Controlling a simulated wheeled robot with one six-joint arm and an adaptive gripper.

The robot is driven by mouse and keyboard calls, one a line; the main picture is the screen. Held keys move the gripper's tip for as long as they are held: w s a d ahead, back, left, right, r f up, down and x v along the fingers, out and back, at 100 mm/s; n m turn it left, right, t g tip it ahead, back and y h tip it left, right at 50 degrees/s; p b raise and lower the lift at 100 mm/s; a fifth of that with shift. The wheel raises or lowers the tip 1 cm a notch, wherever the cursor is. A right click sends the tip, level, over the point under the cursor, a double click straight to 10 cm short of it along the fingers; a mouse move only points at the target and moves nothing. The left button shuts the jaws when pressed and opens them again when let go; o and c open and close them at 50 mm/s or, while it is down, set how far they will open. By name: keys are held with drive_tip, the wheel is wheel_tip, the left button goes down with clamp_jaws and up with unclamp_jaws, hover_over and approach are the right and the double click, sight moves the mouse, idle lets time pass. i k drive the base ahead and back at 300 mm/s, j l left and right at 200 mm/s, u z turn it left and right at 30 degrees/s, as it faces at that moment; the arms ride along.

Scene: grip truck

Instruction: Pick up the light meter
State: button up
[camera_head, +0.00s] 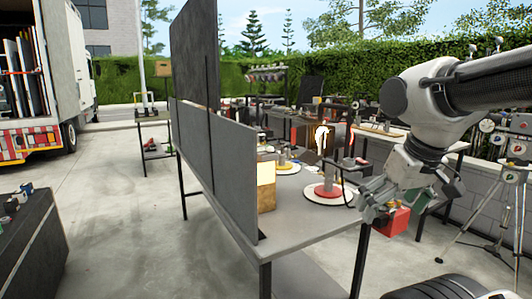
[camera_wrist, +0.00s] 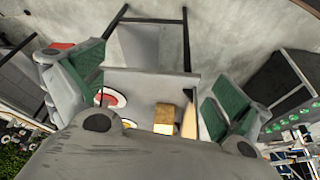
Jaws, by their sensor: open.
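My gripper (camera_head: 376,203) hangs at the right of the head view, over the front right corner of a grey table (camera_head: 308,234). Its green-padded fingers are spread wide with nothing between them, as the wrist view (camera_wrist: 153,92) also shows. I cannot pick out the light meter for certain in either view. On the table are a round red and white stand (camera_head: 327,191), a yellow-brown box (camera_head: 266,188) and a second round stand (camera_head: 284,166). The box (camera_wrist: 167,117) also shows beyond the open fingers in the wrist view.
A tall dark panel (camera_head: 238,160) stands along the table's left side. A tripod (camera_head: 482,210) stands at the right. A dark case (camera_head: 32,240) is at the lower left; the concrete floor (camera_head: 125,215) between is clear.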

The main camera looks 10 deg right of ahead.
sight(264, 157)
drive_tip(key=z, duration=2.85)
drive_tip(key=u, duration=2.85)
drive_tip(key=i+l+u, duration=0.5)
drive_tip(key=l+u, duration=0.3)
drive_tip(key=i+l+u, duration=0.25)
drive_tip(key=l, duration=0.2)
drive_tip(key=k, duration=0.1)
